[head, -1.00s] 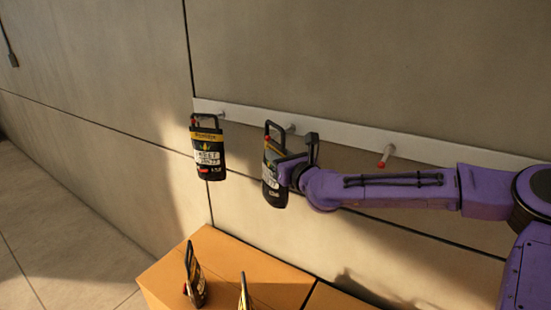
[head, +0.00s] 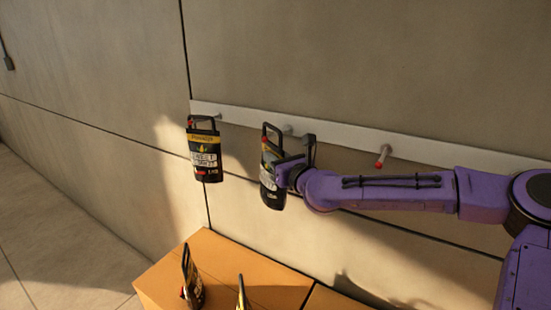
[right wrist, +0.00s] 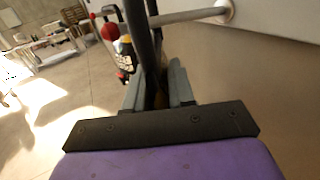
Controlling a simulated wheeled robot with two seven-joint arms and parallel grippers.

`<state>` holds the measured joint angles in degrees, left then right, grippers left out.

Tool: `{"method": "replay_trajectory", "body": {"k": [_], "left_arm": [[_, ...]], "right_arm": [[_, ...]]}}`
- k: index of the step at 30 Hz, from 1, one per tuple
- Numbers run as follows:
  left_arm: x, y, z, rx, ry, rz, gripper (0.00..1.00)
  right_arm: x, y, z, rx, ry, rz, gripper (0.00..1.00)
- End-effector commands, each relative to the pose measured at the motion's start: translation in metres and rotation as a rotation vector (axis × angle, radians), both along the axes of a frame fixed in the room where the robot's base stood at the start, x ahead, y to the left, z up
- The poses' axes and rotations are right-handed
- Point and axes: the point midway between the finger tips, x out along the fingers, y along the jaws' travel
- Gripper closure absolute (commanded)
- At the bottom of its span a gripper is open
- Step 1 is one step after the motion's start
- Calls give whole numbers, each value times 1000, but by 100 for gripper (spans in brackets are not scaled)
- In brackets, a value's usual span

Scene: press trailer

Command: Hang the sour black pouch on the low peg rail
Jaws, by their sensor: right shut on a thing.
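The black pouch (head: 270,188) with a yellow band and a looped handle is held at its right side by my right gripper (head: 288,168). Its label is partly hidden, so I cannot read its flavour. The white low peg rail (head: 345,137) runs along the wall behind it. The pouch's handle is at the middle peg (head: 287,129). In the right wrist view the peg (right wrist: 185,15) with a red tip crosses behind or through the dark handle (right wrist: 138,30); I cannot tell which. My right gripper (right wrist: 163,85) is shut there too. My left gripper is out of view.
Another black pouch (head: 205,155) hangs on the left peg. The right peg (head: 383,157), red-tipped, is bare. Two more pouches, one at the left (head: 191,278) and one at the bottom edge (head: 242,295), stand on an orange-brown box (head: 225,250) below. Floor at the left is clear.

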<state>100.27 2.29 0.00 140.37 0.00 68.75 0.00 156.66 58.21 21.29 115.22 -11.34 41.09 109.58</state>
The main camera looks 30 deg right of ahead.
Motion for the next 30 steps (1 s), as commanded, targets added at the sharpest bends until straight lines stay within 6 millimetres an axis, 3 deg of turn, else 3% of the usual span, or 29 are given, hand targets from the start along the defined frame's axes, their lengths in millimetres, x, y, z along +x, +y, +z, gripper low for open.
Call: {"method": "replay_trajectory", "body": {"k": [30], "left_arm": [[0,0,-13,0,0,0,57]], "right_arm": [[4,-6,-8,0,-7,0,100]]}}
